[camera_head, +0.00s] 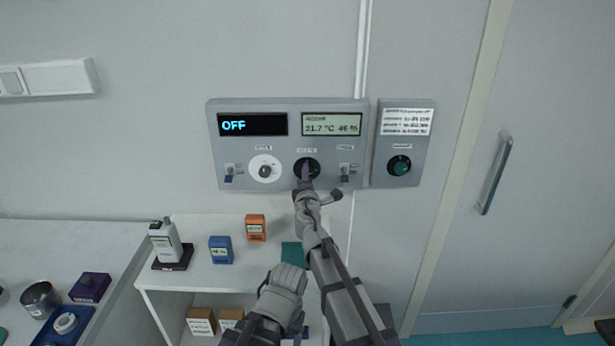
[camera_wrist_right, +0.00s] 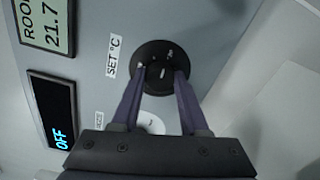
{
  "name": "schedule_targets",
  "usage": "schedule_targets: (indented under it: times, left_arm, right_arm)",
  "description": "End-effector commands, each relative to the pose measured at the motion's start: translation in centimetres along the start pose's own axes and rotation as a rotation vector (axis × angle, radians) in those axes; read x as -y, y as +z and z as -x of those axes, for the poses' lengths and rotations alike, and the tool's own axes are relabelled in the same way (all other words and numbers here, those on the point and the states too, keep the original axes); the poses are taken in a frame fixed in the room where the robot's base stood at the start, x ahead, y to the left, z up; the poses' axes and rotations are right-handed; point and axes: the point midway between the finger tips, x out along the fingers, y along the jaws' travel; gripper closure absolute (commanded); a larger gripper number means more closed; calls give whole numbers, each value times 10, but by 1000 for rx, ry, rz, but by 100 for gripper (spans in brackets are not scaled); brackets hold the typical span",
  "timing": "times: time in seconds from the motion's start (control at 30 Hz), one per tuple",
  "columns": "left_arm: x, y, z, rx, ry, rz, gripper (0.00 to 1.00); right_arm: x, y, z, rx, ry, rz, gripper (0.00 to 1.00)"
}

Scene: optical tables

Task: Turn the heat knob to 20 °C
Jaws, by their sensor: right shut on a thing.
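The heat knob is the black round dial (camera_head: 315,163) on the grey wall panel (camera_head: 285,182), under a room display (camera_head: 331,124) that reads 21.7 °C and 46 %. The right wrist view shows the dial (camera_wrist_right: 160,52) beside a "SET °C" label. A blue display (camera_head: 252,125) reads OFF. My right gripper (camera_head: 305,173) is at the dial. In the right wrist view its two purple fingers (camera_wrist_right: 162,78) are shut on the dial's grip from both sides. The dial's pointer setting is too small to read. My left arm is low in the middle; its jaws are not clear.
A white dial (camera_head: 265,169) and small switches share the panel. A separate box (camera_head: 402,178) with a dark teal knob (camera_head: 399,165) is to the right. Below are a white shelf (camera_head: 200,283) with an orange box (camera_head: 256,228) and a blue box (camera_head: 221,250).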

Motion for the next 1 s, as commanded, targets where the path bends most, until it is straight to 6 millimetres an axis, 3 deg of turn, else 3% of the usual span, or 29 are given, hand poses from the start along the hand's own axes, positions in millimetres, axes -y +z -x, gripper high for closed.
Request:
schedule_targets:
  times: [0.4, 0.97, 1.0]
  left_arm:
    - [0, 0, -1, 0, 0, 0, 26]
    - [0, 0, -1, 0, 0, 0, 26]
    - [0, 0, -1, 0, 0, 0, 26]
  right_arm:
    - [1, 0, 1, 0, 0, -184, 100]
    - [1, 0, 1, 0, 0, -213, 100]
    - [1, 0, 1, 0, 0, -213, 55]
